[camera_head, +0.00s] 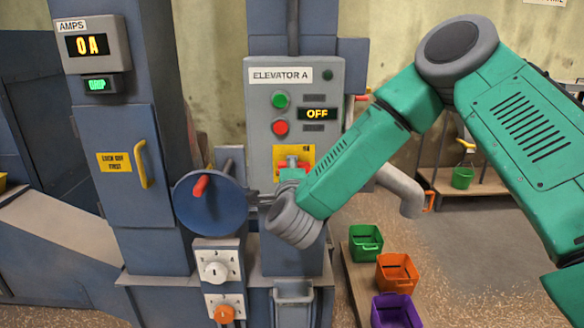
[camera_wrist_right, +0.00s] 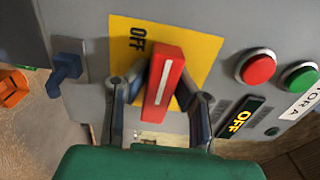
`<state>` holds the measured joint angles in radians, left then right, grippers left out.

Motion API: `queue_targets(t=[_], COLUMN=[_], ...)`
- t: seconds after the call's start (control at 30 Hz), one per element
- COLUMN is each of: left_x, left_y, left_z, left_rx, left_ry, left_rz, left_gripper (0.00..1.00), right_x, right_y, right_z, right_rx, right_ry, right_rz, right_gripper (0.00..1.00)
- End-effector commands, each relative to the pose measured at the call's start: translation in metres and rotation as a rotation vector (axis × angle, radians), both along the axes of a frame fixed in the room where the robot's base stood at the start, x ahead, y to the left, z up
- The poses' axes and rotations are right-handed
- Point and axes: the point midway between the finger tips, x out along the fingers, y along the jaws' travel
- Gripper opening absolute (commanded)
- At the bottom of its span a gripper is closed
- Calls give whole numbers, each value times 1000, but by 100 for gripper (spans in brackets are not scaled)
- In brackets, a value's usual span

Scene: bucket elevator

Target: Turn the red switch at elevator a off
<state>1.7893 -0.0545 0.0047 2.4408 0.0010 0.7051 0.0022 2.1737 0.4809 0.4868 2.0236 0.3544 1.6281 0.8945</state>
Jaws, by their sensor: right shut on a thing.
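The Elevator A control box (camera_head: 257,95) is grey and stands in the middle of the head view. Its display (camera_head: 317,114) reads OFF. The red switch (camera_wrist_right: 164,80) has a white line and sits on a yellow plate (camera_wrist_right: 194,47) marked OFF. In the head view the red switch (camera_head: 302,164) shows only in part behind my right arm. My right gripper (camera_wrist_right: 160,92) has its fingers on both sides of the switch handle and is shut on it. In the head view its fingers are mostly hidden by the wrist. My left gripper is not in view.
A green button (camera_head: 280,100) and a red button (camera_head: 281,128) sit above the switch. A blue wheel (camera_head: 210,207) with a red handle is left of my right wrist. A grey pipe (camera_head: 400,185) juts out at right. Coloured bins (camera_head: 396,273) stand at lower right.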

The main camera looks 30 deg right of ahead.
Motion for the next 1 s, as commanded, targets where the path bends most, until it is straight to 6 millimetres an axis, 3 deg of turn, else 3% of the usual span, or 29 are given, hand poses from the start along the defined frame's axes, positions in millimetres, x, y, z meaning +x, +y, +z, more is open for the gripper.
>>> queue_targets(t=[0.6, 0.63, 0.67, 1.0], left_x=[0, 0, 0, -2], left_y=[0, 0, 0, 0], left_z=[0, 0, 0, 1], left_rx=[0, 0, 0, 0], left_ry=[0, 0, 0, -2], left_rz=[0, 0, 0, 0], left_gripper=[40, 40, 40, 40], right_x=[-1, -1, -1, -3], right_y=[3, 3, 3, 1], right_z=[-7, -7, -7, -3], right_rx=[-31, -31, -31, -30], right_ry=[36, 36, 36, 26], right_rz=[8, 8, 7, 4], right_gripper=[0, 30, 41, 41])
